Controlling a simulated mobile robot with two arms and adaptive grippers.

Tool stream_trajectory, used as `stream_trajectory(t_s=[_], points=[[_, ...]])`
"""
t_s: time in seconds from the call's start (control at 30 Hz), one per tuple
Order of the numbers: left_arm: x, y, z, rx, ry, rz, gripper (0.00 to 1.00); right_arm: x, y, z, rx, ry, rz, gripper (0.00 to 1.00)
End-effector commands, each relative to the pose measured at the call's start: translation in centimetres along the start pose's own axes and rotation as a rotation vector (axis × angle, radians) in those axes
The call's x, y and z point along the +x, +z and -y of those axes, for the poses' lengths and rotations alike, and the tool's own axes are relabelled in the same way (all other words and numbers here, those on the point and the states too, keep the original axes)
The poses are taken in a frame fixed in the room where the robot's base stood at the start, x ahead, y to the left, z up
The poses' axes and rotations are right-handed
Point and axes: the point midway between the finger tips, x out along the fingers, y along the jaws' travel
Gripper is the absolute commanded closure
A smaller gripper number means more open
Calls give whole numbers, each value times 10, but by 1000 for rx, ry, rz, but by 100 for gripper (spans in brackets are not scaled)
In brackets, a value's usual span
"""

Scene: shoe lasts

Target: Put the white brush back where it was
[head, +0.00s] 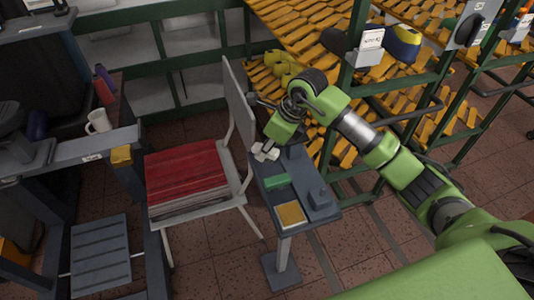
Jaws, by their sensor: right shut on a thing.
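My right gripper (272,146) reaches in from the right and points down over a small dark grey stand (323,213). It is shut on the white brush (264,152), a small white piece showing just below the fingers. The brush is at the far left part of the stand's top. I cannot tell whether it touches the surface. A green block-like item (278,182) lies on the stand just in front of it. My left gripper is not in view.
A yellow pad (291,214) and a dark grey block (319,196) occupy the near part of the stand. A chair with red and pale sheets (187,178) stands close on the left. A green-framed rack of yellow shoe lasts (300,50) stands behind. A white mug (98,121) is far left.

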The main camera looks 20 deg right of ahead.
Motion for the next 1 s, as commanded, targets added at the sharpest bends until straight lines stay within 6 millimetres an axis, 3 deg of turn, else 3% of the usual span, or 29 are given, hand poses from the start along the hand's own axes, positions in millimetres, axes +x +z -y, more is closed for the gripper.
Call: stream_trajectory(t_s=[0.23, 0.43, 0.77, 0.8, 1.0], points=[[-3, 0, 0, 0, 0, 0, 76, 14, -5, 11, 1, 2, 0, 100], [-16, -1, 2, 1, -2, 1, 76, 38, -15, 9, 0, 4, 1, 100], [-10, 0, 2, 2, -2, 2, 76, 43, -17, 10, -2, 0, 1, 100], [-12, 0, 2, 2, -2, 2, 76, 42, -16, 10, -2, 0, 1, 73], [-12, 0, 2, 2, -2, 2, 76, 42, -16, 10, -1, 1, 1, 73]])
